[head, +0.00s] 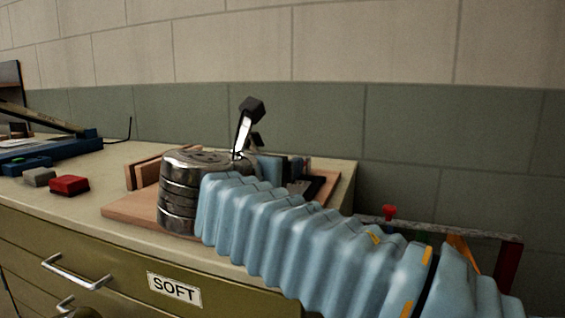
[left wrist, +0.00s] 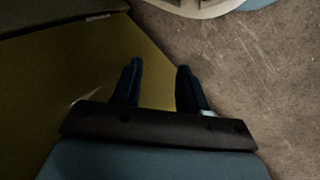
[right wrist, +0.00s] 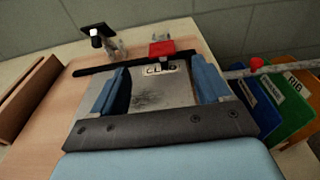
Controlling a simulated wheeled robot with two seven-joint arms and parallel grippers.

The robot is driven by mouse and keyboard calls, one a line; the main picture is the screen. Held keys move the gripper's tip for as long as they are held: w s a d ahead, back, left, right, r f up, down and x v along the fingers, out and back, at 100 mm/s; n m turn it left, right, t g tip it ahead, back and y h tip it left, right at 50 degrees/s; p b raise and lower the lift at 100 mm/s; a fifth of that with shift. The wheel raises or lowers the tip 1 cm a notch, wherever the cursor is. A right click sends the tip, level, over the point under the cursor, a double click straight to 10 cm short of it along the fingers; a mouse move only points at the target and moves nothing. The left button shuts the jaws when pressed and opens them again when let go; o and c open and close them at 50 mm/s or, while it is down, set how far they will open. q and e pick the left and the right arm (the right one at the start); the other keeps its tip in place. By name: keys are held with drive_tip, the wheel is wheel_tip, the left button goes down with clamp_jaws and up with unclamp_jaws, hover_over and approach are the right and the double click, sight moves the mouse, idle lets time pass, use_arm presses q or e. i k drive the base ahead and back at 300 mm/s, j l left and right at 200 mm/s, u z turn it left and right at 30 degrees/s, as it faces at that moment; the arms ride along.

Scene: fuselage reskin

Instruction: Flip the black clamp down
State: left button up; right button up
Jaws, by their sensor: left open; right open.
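The black clamp (head: 252,108) stands raised on its shiny metal lever above the wooden board on the bench. In the right wrist view its black tip (right wrist: 98,31) shows at the upper left, beyond and left of my fingers. My right gripper (right wrist: 160,72) is open. Its blue fingers sit on either side of a grey metal plate (right wrist: 150,95) with a partly readable label, and whether they touch it I cannot tell. In the head view my right arm hides most of that gripper and the clamp's base. My left gripper (left wrist: 160,68) is open and empty, low beside the cabinet.
A red block (right wrist: 162,48) sits at the plate's far edge. A wooden strip (right wrist: 28,100) stands left on the board. Coloured labelled folders (right wrist: 285,100) hang at the right. Red (head: 69,185) and grey blocks lie on the bench's left. The wall is behind.

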sight(254, 140)
drive_tip(key=k+j, duration=0.3)
drive_tip(key=k, duration=0.15)
drive_tip(key=k+j, duration=0.3)
drive_tip(key=k, duration=0.2)
